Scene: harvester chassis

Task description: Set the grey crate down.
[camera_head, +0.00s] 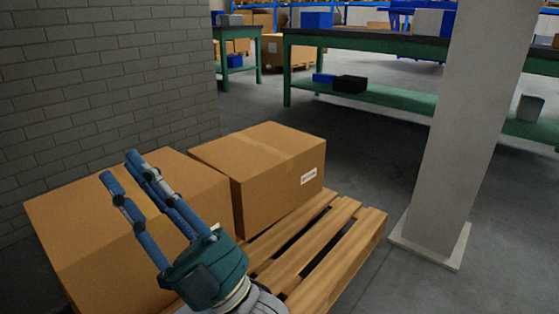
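No grey crate can be made out for certain in the head view. A small grey box (530,108) sits on the lower shelf of the green bench at the right, far from my gripper. My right gripper (121,167) reaches up from the bottom, with blue fingers and a teal palm. Its fingers are apart with nothing between them. It is in front of the cardboard boxes; whether it touches one, I cannot tell. My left gripper is not in view.
Two large cardboard boxes (265,175) stand on a wooden pallet (335,250), whose right-front part is bare. A grey pillar (465,130) rises right of it, and a brick wall (110,70) stands at left. Green benches (370,40) are behind; open floor lies between.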

